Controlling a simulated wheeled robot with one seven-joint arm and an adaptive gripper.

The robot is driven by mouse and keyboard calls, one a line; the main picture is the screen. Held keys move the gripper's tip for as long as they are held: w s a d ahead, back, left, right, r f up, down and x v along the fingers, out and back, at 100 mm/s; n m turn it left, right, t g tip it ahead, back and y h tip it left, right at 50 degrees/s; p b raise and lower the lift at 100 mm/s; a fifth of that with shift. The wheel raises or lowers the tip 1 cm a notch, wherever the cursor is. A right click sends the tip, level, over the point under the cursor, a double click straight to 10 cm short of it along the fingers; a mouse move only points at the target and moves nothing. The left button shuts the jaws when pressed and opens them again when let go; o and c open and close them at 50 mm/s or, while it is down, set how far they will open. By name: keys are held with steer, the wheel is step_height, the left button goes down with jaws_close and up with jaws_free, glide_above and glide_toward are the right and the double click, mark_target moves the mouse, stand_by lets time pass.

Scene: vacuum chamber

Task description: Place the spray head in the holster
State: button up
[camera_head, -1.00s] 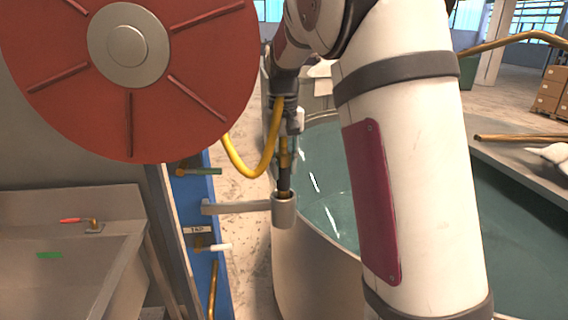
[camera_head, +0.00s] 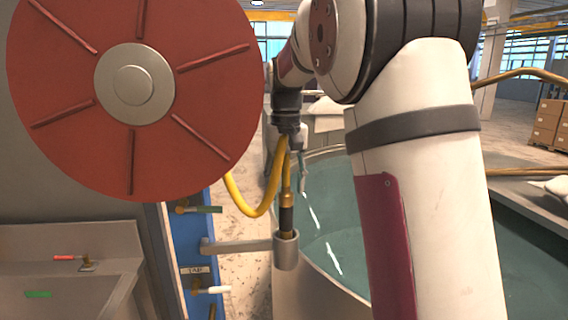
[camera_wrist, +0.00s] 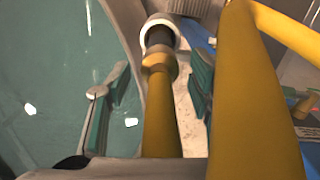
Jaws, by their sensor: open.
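The spray head (camera_head: 286,215), a black and brass piece on a yellow hose, stands upright with its lower end in the holster. The holster (camera_head: 286,256) is a grey cup on a bracket. In the wrist view the holster's pale ring (camera_wrist: 160,28) surrounds the far end of the spray head, whose brass body (camera_wrist: 160,115) runs towards the camera. My gripper (camera_wrist: 152,88) is open, with one finger on each side of the brass body and gaps visible. In the head view my gripper (camera_head: 300,160) is above the holster. How deep the spray head sits is hidden.
A red hose reel (camera_head: 60,110) is at the upper left. The yellow hose (camera_head: 250,205) loops beside my gripper and crosses the wrist view's right side. A blue post (camera_head: 190,235) with valves carries the bracket. A teal-lined tank (camera_head: 335,225) lies behind and right.

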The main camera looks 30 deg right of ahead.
step_height(320, 180, up, 8)
steer(key=shift+f+b, duration=0.25)
steer(key=shift+b, duration=0.3)
